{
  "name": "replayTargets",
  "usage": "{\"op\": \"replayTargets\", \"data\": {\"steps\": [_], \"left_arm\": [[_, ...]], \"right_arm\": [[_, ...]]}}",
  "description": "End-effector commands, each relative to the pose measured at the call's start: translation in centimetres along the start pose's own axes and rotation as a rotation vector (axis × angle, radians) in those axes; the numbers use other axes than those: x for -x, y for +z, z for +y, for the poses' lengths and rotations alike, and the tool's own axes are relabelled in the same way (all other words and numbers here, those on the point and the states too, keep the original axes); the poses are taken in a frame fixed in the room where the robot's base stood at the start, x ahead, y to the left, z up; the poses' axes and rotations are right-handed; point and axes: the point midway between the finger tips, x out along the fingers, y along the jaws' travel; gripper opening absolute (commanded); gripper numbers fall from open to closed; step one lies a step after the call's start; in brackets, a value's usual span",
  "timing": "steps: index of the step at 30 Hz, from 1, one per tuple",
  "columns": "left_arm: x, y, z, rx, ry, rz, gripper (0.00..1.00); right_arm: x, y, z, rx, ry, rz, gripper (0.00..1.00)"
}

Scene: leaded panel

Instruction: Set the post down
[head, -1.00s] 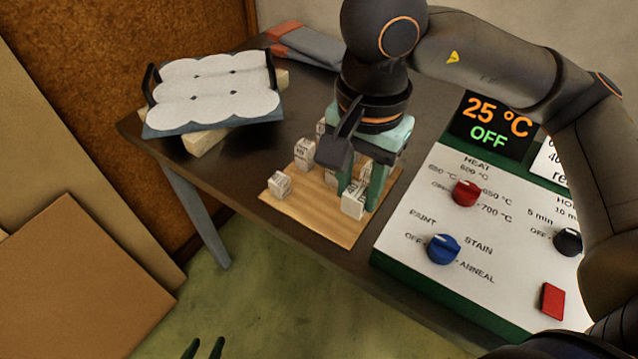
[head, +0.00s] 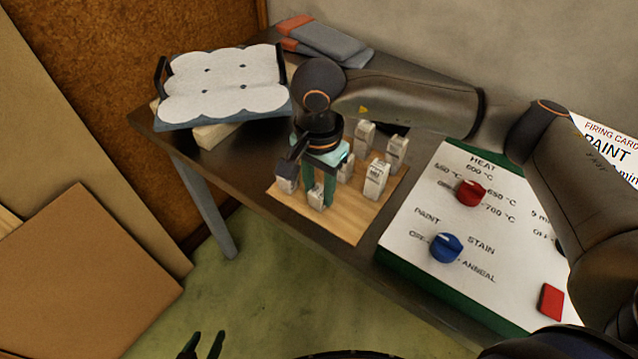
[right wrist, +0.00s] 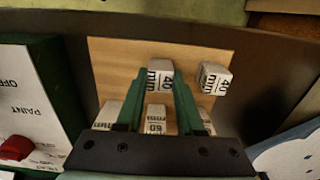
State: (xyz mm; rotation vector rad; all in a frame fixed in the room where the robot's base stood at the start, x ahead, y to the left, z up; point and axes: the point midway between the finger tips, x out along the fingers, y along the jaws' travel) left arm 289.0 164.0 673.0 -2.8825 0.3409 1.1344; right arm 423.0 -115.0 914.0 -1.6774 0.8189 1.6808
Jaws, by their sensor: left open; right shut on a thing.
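My right gripper (head: 318,194) is shut on a pale post (head: 316,199) near the front edge of a wooden board (head: 342,225). More posts stand behind, partly hidden by the gripper. My left gripper (head: 203,346) is open and empty, low over the floor.
A control panel (head: 420,235) with red and blue knobs is right of the board. A cloud-shaped white panel on a blue tray (head: 270,112) with black handles rests on blocks at the back left. Grey-and-orange gloves (head: 325,42) lie at the back. The table's front edge is close.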

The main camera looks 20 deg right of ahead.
Motion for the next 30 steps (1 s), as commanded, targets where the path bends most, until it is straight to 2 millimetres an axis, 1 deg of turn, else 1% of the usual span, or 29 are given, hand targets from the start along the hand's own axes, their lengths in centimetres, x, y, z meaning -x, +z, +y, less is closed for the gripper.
{"op": "replayTargets", "data": {"steps": [5, 10, 11, 18, 26, 29, 30], "left_arm": [[-0.1, 0.1, -0.1, 0.0, -0.002, -0.001, 0.52], [-0.5, 0.6, -0.1, 0.0, 0.0, -0.003, 0.52], [-0.4, 0.4, 0.0, 0.0, 0.001, -0.004, 0.52], [-0.2, -0.2, 0.4, -0.001, 0.009, 0.007, 0.52], [-0.1, -0.4, 0.5, -0.001, 0.01, 0.01, 0.52], [0.2, -0.8, 0.4, -0.001, 0.009, 0.011, 0.52], [0.1, -0.6, 0.3, -0.001, 0.007, 0.011, 0.52]], "right_arm": [[0.0, 0.0, 0.0, -0.001, -0.002, 0.0, 0.0], [-0.5, 0.0, 0.0, -0.001, -0.002, 0.0, 0.0], [-0.3, 0.0, 0.0, -0.001, -0.002, 0.0, 0.4], [-0.3, 0.0, 0.0, -0.001, -0.001, 0.0, 0.66], [-0.2, 0.0, 0.0, -0.001, -0.001, 0.0, 0.66], [0.3, 0.0, 0.0, -0.001, -0.001, 0.0, 0.66], [0.7, 0.0, -0.1, -0.001, -0.004, 0.001, 0.66]]}}
